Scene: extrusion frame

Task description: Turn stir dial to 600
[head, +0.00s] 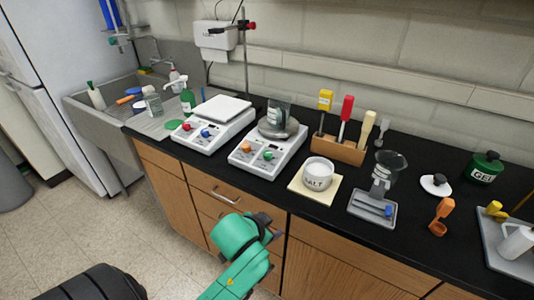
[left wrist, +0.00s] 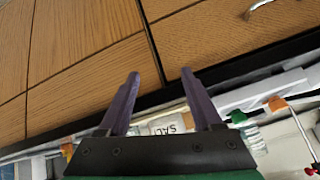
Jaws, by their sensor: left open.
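Two white stirrer-like units stand on the black counter in the head view. The left unit (head: 212,122) has a square white top, a red knob (head: 187,127) and a blue knob (head: 206,133). The right unit (head: 267,150) has a round grey plate bearing a glass beaker (head: 279,117), with an orange knob (head: 247,147) and a green knob (head: 268,155). Which knob is the stir dial, and its setting, are too small to read. My left gripper (head: 268,226) is open and empty, in front of the cabinets below the counter edge, apart from both units. Its spread fingers show in the left wrist view (left wrist: 160,86).
A white SALT tub (head: 318,174) on a pale pad stands right of the units. A sink (head: 104,120) is at left.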

